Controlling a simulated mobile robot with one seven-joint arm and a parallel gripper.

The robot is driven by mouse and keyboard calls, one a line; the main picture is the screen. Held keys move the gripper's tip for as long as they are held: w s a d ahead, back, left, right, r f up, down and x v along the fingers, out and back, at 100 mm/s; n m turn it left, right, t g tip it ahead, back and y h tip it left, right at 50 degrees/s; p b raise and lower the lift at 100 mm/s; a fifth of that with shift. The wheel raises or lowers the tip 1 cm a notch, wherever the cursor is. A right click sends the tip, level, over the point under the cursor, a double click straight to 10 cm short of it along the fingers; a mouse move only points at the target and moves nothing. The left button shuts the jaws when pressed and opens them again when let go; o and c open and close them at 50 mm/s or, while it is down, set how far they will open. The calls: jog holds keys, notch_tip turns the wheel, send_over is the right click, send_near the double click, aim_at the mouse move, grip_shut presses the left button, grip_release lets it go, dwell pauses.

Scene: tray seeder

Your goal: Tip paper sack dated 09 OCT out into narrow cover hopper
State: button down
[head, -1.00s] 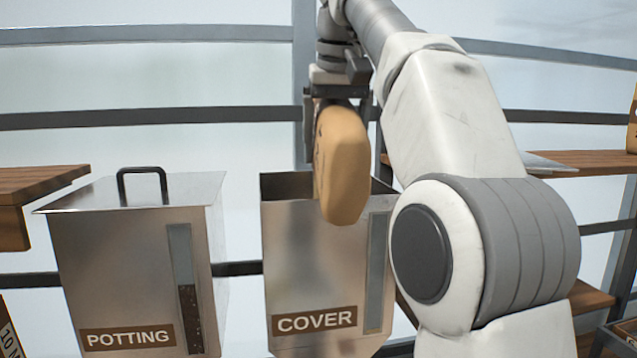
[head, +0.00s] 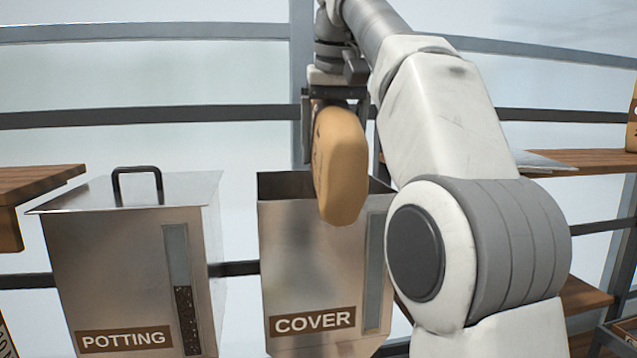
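A tan paper sack (head: 340,170) hangs upright from my gripper (head: 337,95), in front of and partly over the open top of the cover hopper. The gripper's fingers lie on either side of the sack's upper end. The date on the sack cannot be read; only a bit of dark print shows on its left side. The cover hopper (head: 290,255) is a narrow metal box labelled COVER. Its mouth is open and partly hidden behind the sack, and its sight window (head: 375,275) shows no dark fill.
A POTTING hopper (head: 110,260) with a closed, handled lid stands to the left; its window shows dark fill partway up. A wooden shelf (head: 40,180) is at far left. Another shelf (head: 590,162) at right holds a tan sack (head: 632,125) at the picture's edge.

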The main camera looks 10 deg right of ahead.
aim_at(334, 116)
jog(key=shift+s+t, duration=0.5)
jog(key=shift+s, duration=0.1)
jog(key=shift+w, duration=0.3)
jog(key=shift+s+f+t, duration=0.1)
jog(key=shift+s+t, duration=0.15)
jog(key=shift+t, duration=0.05)
jog(key=shift+f+t, duration=0.3)
jog(key=shift+t, duration=0.6)
jog(key=shift+w+r+t+b, duration=0.15)
jog(key=shift+r+t, duration=0.2)
jog(key=shift+t, duration=0.35)
jog(key=shift+s+r+t+b, duration=0.15)
jog(key=shift+r+t, duration=0.15)
jog(key=shift+t, duration=0.4)
jog(key=shift+w+h+b, duration=0.1)
jog(key=shift+h+b, duration=0.2)
jog(key=shift+b, duration=0.4)
jog(key=shift+r+t+b, duration=0.15)
jog(key=shift+t+b, duration=0.35)
jog(key=shift+b, duration=0.4)
jog(key=r+t+b, duration=0.1)
jog(key=t+b, duration=0.1)
jog(key=b, duration=0.2)
jog(key=r+t+b, duration=0.1)
jog(key=t+b, duration=0.1)
jog(key=b, duration=0.2)
jog(key=s+r+t+b, duration=0.1)
jog(key=t+b, duration=0.1)
jog(key=b, duration=0.2)
jog(key=shift+r, duration=0.15)
